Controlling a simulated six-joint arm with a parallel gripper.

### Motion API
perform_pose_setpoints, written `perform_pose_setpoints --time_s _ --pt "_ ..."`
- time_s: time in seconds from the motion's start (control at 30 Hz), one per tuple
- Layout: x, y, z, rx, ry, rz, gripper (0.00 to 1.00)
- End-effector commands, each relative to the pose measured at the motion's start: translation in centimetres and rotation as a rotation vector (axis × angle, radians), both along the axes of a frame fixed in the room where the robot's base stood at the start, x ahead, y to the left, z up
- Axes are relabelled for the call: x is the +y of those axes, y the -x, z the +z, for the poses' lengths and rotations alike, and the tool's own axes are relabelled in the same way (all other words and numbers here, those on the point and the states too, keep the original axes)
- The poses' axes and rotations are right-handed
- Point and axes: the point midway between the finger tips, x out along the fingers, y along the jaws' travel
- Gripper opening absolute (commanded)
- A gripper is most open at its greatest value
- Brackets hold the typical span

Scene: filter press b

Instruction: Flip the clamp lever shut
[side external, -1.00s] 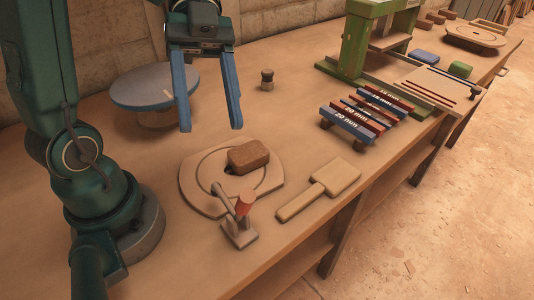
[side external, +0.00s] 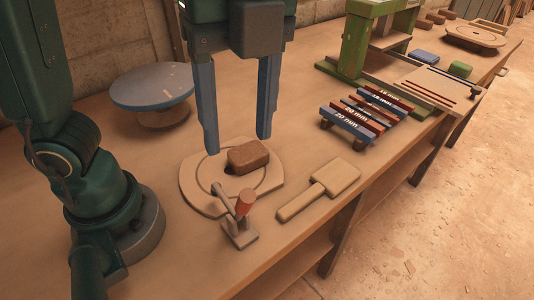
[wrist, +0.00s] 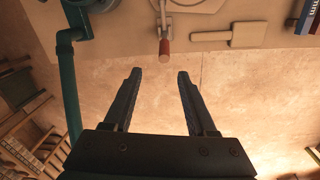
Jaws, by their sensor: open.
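The clamp lever (side external: 244,202) has a red grip and stands on a small base at the front edge of the round wooden board (side external: 194,197). The lever stands raised in the side view. In the wrist view the lever (wrist: 164,46) shows beyond my fingertips, near the bench edge. A brown block (side external: 248,156) lies on the board. My gripper (side external: 238,146) is open and empty, pointing down over the back of the board, behind the lever in the side view. In the wrist view my gripper (wrist: 159,72) has nothing between its fingers.
A wooden paddle (side external: 320,189) lies right of the board. A rack of labelled bars (side external: 362,116) and a green frame (side external: 355,45) stand farther right. A blue-topped round stand (side external: 152,88) is at the back left. The bench front edge is close to the lever.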

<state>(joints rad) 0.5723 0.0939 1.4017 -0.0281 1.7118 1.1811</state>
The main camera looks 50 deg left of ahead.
Motion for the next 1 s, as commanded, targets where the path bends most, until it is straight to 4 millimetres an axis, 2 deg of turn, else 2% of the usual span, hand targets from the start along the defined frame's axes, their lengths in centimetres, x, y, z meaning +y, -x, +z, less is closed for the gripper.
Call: perform_pose_setpoints --time_s 0.27,0.47,0.7,1.0 --pt "0.0 0.1 -3.0 -0.003 -0.003 0.003 0.57" --pt "0.0 0.1 -6.1 -0.001 -0.003 0.002 0.57" --pt "0.0 0.1 -10.6 0.001 -0.003 0.002 0.57" --pt "0.0 0.2 -13.5 0.000 -0.003 0.001 0.57"
